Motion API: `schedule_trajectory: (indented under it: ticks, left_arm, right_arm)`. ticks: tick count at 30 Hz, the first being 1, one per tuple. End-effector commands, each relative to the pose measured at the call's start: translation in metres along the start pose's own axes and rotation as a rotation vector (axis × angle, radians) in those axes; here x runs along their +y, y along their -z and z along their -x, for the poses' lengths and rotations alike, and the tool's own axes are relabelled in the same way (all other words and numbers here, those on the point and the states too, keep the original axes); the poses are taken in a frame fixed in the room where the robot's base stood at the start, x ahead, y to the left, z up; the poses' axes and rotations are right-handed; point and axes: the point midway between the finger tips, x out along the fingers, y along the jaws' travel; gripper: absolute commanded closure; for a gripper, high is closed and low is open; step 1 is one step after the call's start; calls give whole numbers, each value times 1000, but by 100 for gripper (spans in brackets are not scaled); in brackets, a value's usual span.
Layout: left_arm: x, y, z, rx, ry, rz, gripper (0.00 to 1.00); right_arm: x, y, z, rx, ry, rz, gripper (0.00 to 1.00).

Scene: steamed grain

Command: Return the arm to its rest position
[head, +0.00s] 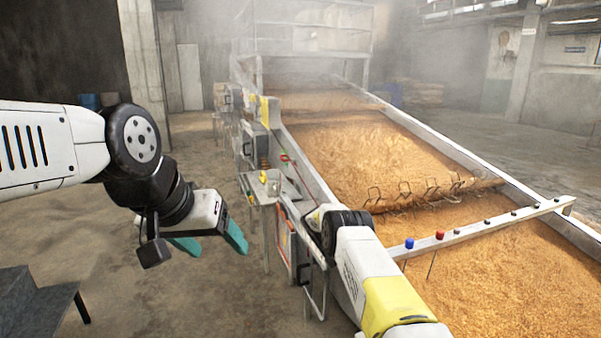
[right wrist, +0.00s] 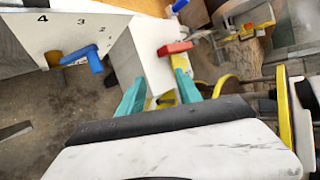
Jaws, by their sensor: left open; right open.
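My left gripper (head: 211,243) hangs at the left in the head view, with its two teal fingers spread and nothing between them. It is over the concrete floor, apart from the grain bed. My right arm comes up from the bottom in the head view, beside the near left wall of the bed, and its fingers are hidden there. In the right wrist view my right gripper (right wrist: 159,92) has its teal fingers apart and empty. A white box with a red handle (right wrist: 175,47) shows beyond the fingertips. A blue lever (right wrist: 95,61) is on a numbered white panel (right wrist: 75,32) at the left.
A long bed of golden grain (head: 375,155) with metal side walls fills the right. A metal crossbar (head: 480,229) with blue and red knobs spans it. A small side tray (head: 272,186) is on its left wall. A dark step (head: 32,300) stands lower left. Steam hangs at the back.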

Motion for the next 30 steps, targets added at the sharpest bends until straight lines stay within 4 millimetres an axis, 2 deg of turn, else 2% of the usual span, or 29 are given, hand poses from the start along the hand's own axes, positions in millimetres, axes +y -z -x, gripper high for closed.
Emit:
schedule_trajectory:
  ticks: [5,8,12,16,24,30]
  left_arm:
    - [0,0,0,0,0,0,31]
    - [0,0,0,0,0,0,31]
    - [0,0,0,0,0,0,31]
    - [0,0,0,0,0,0,31]
    - [0,0,0,0,0,0,31]
    - [0,0,0,0,0,0,31]
  right_arm:
    - [-28,-23,36,49,-85,-118,59]
    - [-53,-38,61,95,-150,-216,59]
    - [-100,-55,97,184,-251,-379,59]
    - [-147,-66,123,279,-338,-531,59]
    - [-254,-66,156,515,-488,-839,59]
    - [-331,-50,160,723,-569,-1056,59]
